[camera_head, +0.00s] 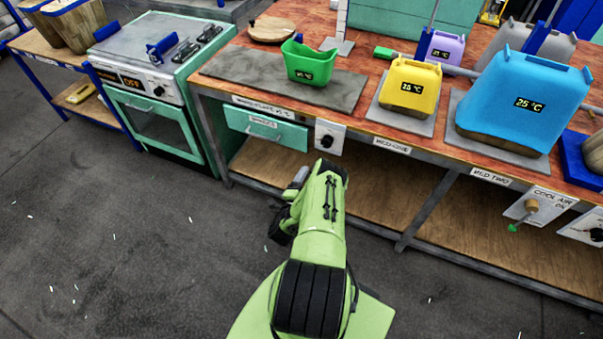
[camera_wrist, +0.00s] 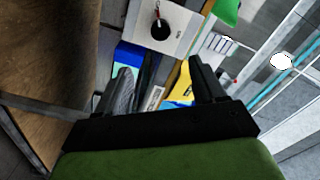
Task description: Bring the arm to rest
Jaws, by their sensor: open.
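My green arm (camera_head: 322,215) stands bent in front of the workbench in the head view, over the floor side of the bench. My gripper's end is mostly hidden behind the arm's wrist there. In the wrist view my gripper (camera_wrist: 165,88) shows two dark fingers set apart with nothing held between them. Behind the fingers are a blurred yellow thing and a blue thing, too tilted to name for certain.
The workbench (camera_head: 270,75) holds a green container (camera_head: 310,65), a yellow container (camera_head: 410,88) and a large blue container (camera_head: 522,98). A green oven (camera_head: 155,115) stands at the left. A knob panel (camera_head: 330,137) is on the bench front near my arm. The floor at left is clear.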

